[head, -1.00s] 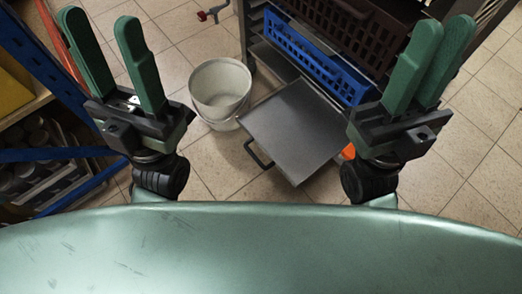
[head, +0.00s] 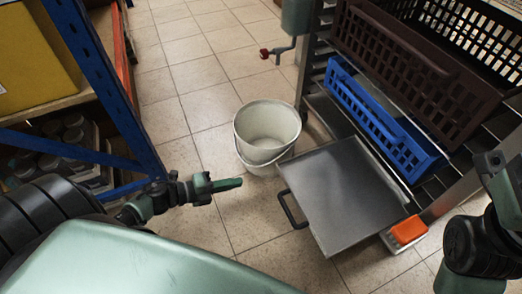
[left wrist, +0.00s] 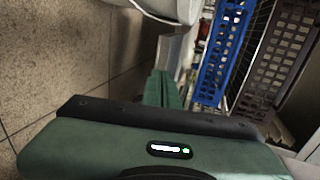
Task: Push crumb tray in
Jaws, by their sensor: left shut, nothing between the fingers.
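The crumb tray (head: 340,190) is a flat grey metal tray with a black loop handle (head: 289,210) on its near left side. It sticks out low from the rack, over the tiled floor. My left gripper (head: 236,184) is to the left of the handle, apart from it, with its green fingers together and empty. In the left wrist view the closed fingers (left wrist: 163,90) point toward the rack. My right arm shows at the right edge of the head view, but its fingers are not visible.
A white bucket (head: 268,131) stands just behind the tray's left corner. The rack holds a blue crate (head: 385,125) and a brown crate (head: 425,75). An orange item (head: 408,230) lies at the tray's right. A blue-framed shelf (head: 90,70) stands at left. Floor between is clear.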

